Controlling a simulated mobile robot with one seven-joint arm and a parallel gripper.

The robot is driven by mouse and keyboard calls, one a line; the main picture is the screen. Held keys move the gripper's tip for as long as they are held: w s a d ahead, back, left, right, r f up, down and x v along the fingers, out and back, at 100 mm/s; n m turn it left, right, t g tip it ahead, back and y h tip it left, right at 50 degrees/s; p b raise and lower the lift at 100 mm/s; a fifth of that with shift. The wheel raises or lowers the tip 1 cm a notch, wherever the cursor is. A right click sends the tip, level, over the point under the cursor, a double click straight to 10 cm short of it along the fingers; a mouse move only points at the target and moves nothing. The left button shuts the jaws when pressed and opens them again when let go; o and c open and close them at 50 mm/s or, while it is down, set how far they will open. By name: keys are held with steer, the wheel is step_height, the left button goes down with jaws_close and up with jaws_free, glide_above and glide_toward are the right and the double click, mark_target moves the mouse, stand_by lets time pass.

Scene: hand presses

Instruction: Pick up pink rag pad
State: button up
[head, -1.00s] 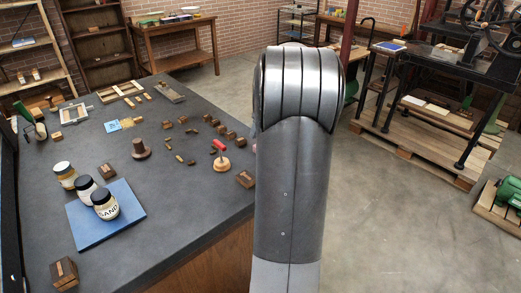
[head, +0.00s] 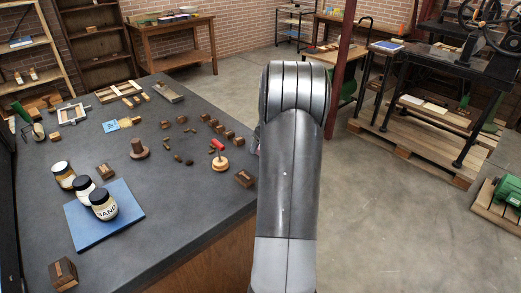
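I cannot make out a pink rag pad in the head view. My grey arm stands upright in the middle of the picture and hides what lies behind it. My gripper is not visible; a small dark bit shows at the arm's left edge beside the table, too small to tell what it is. The dark worktable (head: 190,215) fills the left side.
Several jars, one a sand jar (head: 103,205), stand on and beside a blue mat (head: 125,221). Small wooden blocks, a brown knobbed piece (head: 138,148) and frames are spread over the table. A press stand on a pallet (head: 415,143) is at right. The floor (head: 400,240) right of my arm is clear.

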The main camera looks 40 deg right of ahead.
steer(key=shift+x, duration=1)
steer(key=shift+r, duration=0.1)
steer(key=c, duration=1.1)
